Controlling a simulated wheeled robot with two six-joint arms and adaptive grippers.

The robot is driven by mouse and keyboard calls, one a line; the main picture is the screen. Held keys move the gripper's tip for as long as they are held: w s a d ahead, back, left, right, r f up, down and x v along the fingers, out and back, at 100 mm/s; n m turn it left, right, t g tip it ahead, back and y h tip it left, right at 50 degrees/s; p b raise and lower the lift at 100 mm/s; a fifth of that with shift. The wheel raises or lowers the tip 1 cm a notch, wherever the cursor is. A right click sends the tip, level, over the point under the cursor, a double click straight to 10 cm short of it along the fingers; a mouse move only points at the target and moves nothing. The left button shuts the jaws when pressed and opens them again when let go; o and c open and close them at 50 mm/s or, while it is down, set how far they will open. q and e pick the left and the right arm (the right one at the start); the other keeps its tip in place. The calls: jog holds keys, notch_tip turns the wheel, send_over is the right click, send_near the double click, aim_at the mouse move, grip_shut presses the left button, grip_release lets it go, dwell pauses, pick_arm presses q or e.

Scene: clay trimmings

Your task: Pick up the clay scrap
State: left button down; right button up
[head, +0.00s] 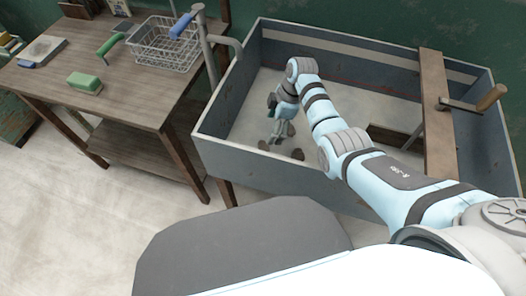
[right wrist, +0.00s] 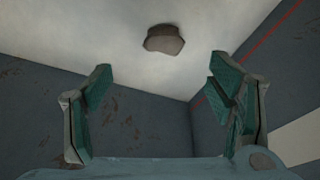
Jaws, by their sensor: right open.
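The clay scrap (right wrist: 164,40) is a small grey-brown lump on the pale floor of the trough, in the upper middle of the right wrist view. I cannot make it out in the head view, where my right gripper may hide it. My right gripper (head: 280,150) reaches down into the left part of the trough. In the right wrist view my right gripper (right wrist: 161,80) is open, its green-padded fingers wide apart with nothing between them. The scrap lies beyond the fingertips, apart from them, roughly centred between them. My left gripper is not in view.
The grey trough (head: 225,160) has raised walls close around the gripper. A wooden board (head: 436,110) with a handled tool (head: 474,100) crosses its right side. A wooden table (head: 125,95) at left holds a wire basket (head: 165,48) and a green-topped brush (head: 84,82).

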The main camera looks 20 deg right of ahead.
aim_at(264, 146)
jog(key=b+x, duration=0.1)
jog(key=x, duration=0.2)
jog(key=b+x, duration=0.2)
jog(key=x, duration=0.2)
jog(key=b+x, duration=0.2)
jog(key=x, duration=0.2)
jog(key=shift+s, duration=0.35)
jog(key=shift+r, duration=0.2)
jog(key=c, duration=1.2)
